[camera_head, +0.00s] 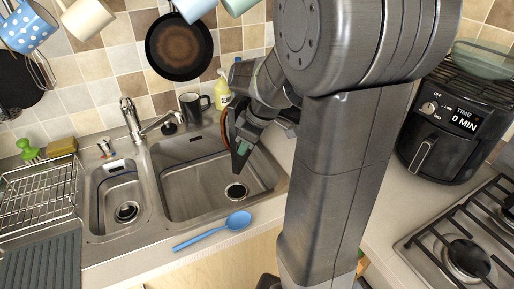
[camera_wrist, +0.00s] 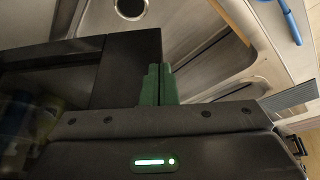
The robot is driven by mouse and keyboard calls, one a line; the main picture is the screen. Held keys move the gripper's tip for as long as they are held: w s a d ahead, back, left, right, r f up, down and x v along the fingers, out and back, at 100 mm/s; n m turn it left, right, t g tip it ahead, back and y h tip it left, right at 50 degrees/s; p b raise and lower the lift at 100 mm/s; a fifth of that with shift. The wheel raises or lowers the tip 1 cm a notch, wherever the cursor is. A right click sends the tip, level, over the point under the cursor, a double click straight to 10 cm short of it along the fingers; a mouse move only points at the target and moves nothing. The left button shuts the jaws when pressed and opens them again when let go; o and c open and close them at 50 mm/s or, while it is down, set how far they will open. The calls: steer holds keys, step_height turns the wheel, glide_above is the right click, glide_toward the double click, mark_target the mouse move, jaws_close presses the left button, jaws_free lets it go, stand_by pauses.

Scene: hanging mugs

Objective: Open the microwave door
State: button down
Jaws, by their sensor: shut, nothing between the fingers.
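No microwave can be made out for certain in either view. A dark, glassy panel (camera_wrist: 45,105) with a black block beside it fills the left of the wrist view; I cannot tell whether it belongs to a microwave. My gripper (camera_wrist: 164,72) is shut and empty, its green fingers together beside the black block. I cannot tell whether they touch it. In the head view my gripper (camera_head: 242,148) is over the right part of the sink, partly hidden by my own arm.
A double-basin sink (camera_head: 178,205) with a faucet (camera_head: 131,115) lies below. A blue spoon (camera_head: 213,231) lies on the front counter. A dish rack (camera_head: 38,195) is at left. A black appliance reading "0 MIN" (camera_head: 455,125) and a gas hob (camera_head: 465,255) are at right. Pans and mugs hang above.

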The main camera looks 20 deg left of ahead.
steer(key=a+m+t, duration=0.1)
steer(key=a+m, duration=0.1)
steer(key=a, duration=0.4)
steer(key=shift+s+a, duration=0.35)
steer(key=shift+s, duration=0.05)
